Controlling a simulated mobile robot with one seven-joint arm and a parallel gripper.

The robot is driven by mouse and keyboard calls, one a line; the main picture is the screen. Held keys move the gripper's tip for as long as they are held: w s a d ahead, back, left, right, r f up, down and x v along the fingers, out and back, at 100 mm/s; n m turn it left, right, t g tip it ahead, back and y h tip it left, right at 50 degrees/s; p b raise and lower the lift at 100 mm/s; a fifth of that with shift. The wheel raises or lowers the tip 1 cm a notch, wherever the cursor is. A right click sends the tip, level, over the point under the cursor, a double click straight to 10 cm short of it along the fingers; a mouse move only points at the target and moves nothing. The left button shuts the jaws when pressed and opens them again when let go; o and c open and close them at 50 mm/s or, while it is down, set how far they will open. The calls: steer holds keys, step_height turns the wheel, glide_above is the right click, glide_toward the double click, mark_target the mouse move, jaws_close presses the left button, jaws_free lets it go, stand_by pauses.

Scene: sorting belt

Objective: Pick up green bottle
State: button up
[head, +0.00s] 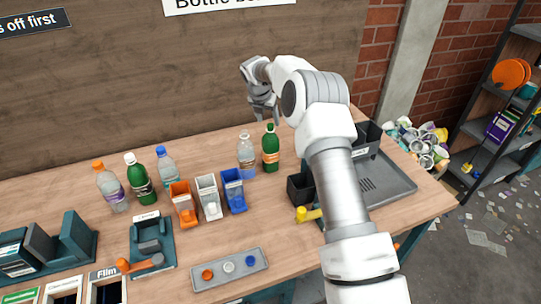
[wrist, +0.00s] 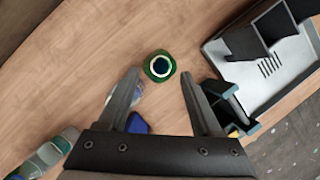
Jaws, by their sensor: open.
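A green bottle (head: 270,150) with a dark green cap and pale label stands upright on the wooden table. In the wrist view this green bottle (wrist: 159,66) is seen from above, between the fingertips and slightly beyond them. My gripper (head: 264,106) hangs above the bottle in the head view, apart from it. Its two fingers are spread and empty in the wrist view (wrist: 160,78). A second green bottle (head: 140,180), with a white cap, stands farther left.
A clear bottle (head: 246,155) stands just left of the near green bottle. Orange, white and blue bins (head: 234,192) stand in front. A grey tray (head: 385,187) and a small black box (head: 300,188) lie to the right. Two more clear bottles stand left.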

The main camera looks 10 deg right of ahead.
mark_target(270, 126)
steer(key=shift+p+x, duration=0.65)
steer(key=shift+x, duration=1.95)
steer(key=shift+d, duration=0.1)
steer(key=shift+c, duration=0.2)
steer(key=shift+s, duration=0.1)
jaws_close()
steer(key=shift+s+f, duration=0.1)
